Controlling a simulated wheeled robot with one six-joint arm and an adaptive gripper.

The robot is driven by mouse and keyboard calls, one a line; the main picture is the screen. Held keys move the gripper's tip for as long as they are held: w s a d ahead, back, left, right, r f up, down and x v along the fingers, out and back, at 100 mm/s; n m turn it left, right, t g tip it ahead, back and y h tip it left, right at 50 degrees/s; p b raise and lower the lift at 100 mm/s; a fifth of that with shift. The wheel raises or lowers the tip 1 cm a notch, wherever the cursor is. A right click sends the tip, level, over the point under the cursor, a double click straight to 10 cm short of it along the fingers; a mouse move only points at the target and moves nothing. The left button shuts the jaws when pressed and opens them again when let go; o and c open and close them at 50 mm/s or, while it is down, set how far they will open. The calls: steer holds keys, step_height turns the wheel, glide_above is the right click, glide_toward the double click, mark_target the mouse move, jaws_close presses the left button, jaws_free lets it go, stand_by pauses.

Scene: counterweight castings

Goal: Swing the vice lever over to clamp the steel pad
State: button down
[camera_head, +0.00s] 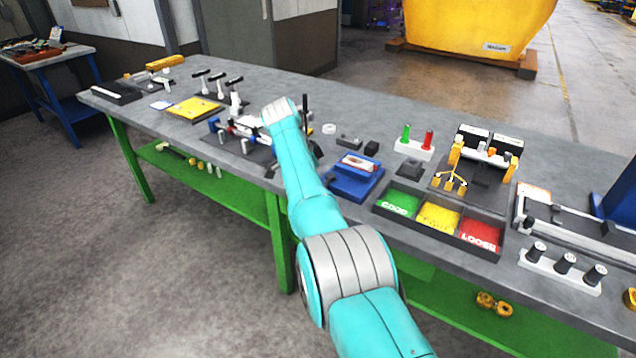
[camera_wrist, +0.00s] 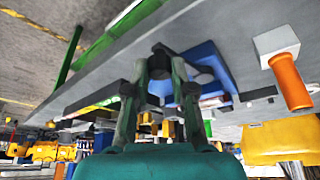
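My gripper (camera_wrist: 160,68) shows in the wrist view with its two dark fingers apart. A dark round knob (camera_wrist: 160,47) shows at the gap between the fingertips; I cannot tell whether it touches them. A blue body with a dark round part (camera_wrist: 208,68) is just right of the fingers and looks like part of the vice. In the head view, a blue and red fixture (camera_head: 217,126) on a dark base, likely the vice, is partly hidden behind my arm. A dark upright bar (camera_head: 305,104), possibly the lever, stands right of my wrist. I cannot make out the steel pad.
The grey bench (camera_head: 400,158) is crowded. A blue block fixture (camera_head: 352,184), a sorting tray (camera_head: 437,233) and a white stand (camera_head: 414,150) with green and red pegs are right of my arm. Toggle levers (camera_head: 218,82) and a yellow plate (camera_head: 194,108) are left.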

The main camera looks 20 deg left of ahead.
steer(key=c, duration=1)
jaws_free()
steer(key=shift+a, duration=0.1)
steer(key=v, duration=1.2)
